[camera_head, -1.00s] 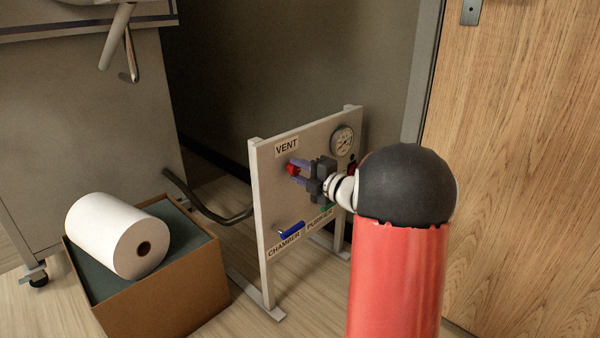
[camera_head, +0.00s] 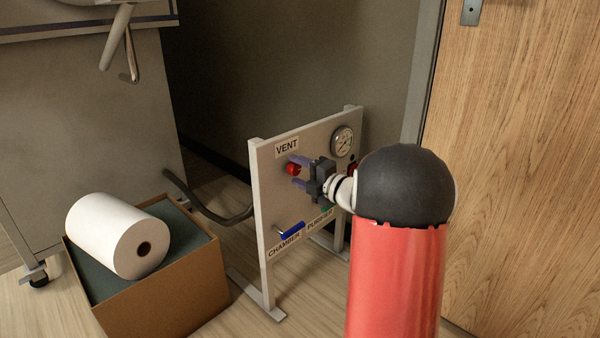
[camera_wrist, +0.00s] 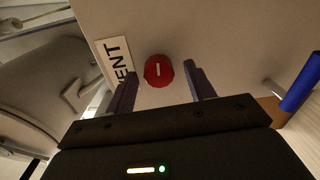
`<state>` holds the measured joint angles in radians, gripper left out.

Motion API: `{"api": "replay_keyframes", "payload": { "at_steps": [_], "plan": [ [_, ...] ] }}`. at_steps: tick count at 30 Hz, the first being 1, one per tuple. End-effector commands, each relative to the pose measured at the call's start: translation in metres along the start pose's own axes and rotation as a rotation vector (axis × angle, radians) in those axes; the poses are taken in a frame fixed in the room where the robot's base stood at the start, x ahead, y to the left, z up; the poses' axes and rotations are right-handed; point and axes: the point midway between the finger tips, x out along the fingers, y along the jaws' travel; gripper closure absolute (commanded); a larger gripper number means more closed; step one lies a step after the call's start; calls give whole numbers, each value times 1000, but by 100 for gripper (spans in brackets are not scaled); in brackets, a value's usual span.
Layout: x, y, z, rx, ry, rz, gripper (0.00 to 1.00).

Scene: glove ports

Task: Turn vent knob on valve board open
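The valve board (camera_head: 272,205) is a pale upright panel on feet, with a VENT label (camera_head: 287,147) near its top left. The red vent knob (camera_head: 293,169) sits below that label. In the wrist view the red knob (camera_wrist: 158,71) shows a white mark, beside the VENT label (camera_wrist: 115,62). My gripper (camera_head: 298,173) is in front of the board at the knob. In the wrist view my gripper (camera_wrist: 160,85) is open, with its two purple fingers on either side of the knob and visible gaps to it.
A blue handle (camera_head: 292,231) is lower on the board, above the CHAMBER label; it also shows in the wrist view (camera_wrist: 302,82). A gauge (camera_head: 342,141) is at the upper right. A cardboard box (camera_head: 165,290) bearing a white roll (camera_head: 110,235) stands left. A wooden door (camera_head: 520,170) is right.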

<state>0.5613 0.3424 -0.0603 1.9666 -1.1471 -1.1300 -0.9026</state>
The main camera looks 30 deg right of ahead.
Motion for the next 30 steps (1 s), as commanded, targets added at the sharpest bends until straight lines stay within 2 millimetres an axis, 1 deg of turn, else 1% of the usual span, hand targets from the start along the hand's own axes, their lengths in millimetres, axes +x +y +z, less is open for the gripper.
{"api": "replay_keyframes", "payload": {
  "at_steps": [5,8,11,18,21,24,30],
  "plan": [
    [0,1,0,0,-1,1,46],
    [-5,1,1,-1,-2,1,46],
    [-18,1,1,-1,-3,0,46],
    [-60,1,1,0,-3,0,46],
    [-71,1,1,-1,-2,0,46],
    [-77,0,0,0,-1,1,46],
    [-78,0,0,0,0,0,46]
  ]
}}
